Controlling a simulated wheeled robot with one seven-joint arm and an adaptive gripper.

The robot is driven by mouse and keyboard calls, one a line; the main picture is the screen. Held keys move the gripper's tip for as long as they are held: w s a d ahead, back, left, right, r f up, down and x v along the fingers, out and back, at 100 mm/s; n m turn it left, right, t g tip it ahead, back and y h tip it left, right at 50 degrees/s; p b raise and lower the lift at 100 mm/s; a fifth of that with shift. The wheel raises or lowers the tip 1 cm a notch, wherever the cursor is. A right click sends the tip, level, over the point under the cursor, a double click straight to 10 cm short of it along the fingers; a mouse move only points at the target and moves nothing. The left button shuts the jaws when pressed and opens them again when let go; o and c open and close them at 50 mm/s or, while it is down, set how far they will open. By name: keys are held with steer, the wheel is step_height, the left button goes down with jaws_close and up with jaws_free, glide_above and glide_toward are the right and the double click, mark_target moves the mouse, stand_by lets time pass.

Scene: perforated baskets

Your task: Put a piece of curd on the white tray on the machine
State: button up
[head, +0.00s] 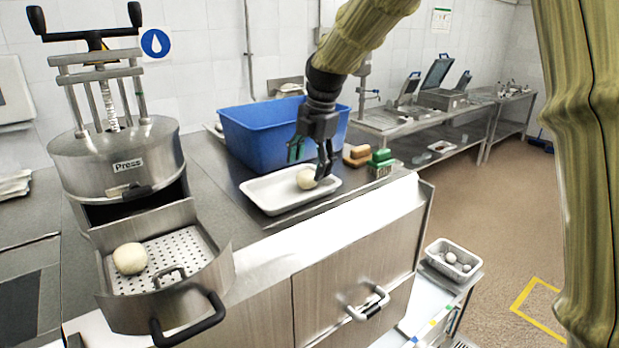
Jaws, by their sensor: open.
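A white tray (268,197) lies on the steel counter in front of the blue bin. One round, pale piece of curd (305,180) sits in it, right of its middle. My gripper (309,165) is open and points down over the tray, with its fingers spread close to this curd. The right finger overlaps the curd's edge in the picture; I cannot tell whether they touch. Another pale round curd (130,258) sits on the perforated floor of the press's pulled-out drawer (190,252), at the left.
The steel press (120,160) stands at the left, its drawer handle (188,318) jutting forward. A blue bin (262,135) stands behind the tray. A green-topped brush (380,162) and a brown one (357,155) lie right of it. A small white container (440,262) with pale pieces sits lower right.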

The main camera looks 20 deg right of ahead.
steer(key=b+v, duration=0.3)
steer(key=v, duration=0.5)
steer(key=shift+d+r, duration=0.1)
steer(key=shift+r, duration=0.05)
